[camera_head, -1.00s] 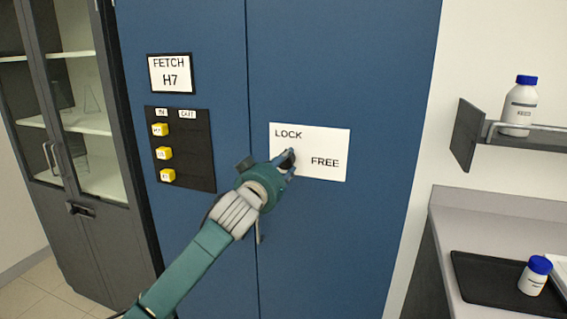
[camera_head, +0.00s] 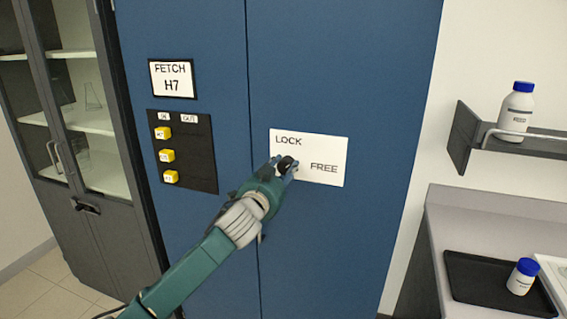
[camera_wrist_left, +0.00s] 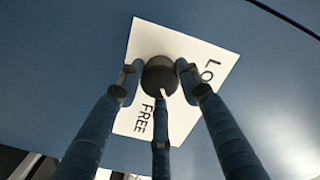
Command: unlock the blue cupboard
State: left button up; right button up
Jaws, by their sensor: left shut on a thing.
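The blue cupboard (camera_head: 345,70) fills the middle of the head view, with its doors shut. A white plate (camera_head: 334,146) on its right door reads LOCK at upper left and FREE at lower right. A dark round knob (camera_wrist_left: 160,75) sits on the plate; in the left wrist view its pale pointer mark is directed towards the FREE side. My left gripper (camera_head: 287,165) is at the knob, its fingers (camera_wrist_left: 158,90) closed around it. In the head view the fingers hide much of the knob. My right gripper is not in view.
A FETCH H7 sign (camera_head: 173,79) and a black board (camera_head: 208,150) with yellow tags are on the left door. A grey glass-door cabinet (camera_head: 70,110) stands left. At right are a shelf with a bottle (camera_head: 516,112) and a counter with a black tray (camera_head: 470,272).

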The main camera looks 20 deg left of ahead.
pick_arm(q)
jog(key=m+p, duration=0.2)
jog(key=m, duration=0.1)
jog(key=m+p, duration=0.1)
jog(key=m, duration=0.1)
jog(key=shift+r, duration=0.35)
jog(key=shift+d+f+m+p, duration=0.15)
jog(key=shift+m+p, duration=0.35)
jog(key=shift+m, duration=0.9)
jog(key=shift+f, duration=0.1)
jog(key=o, duration=1.1)
jog(key=shift+o, duration=0.2)
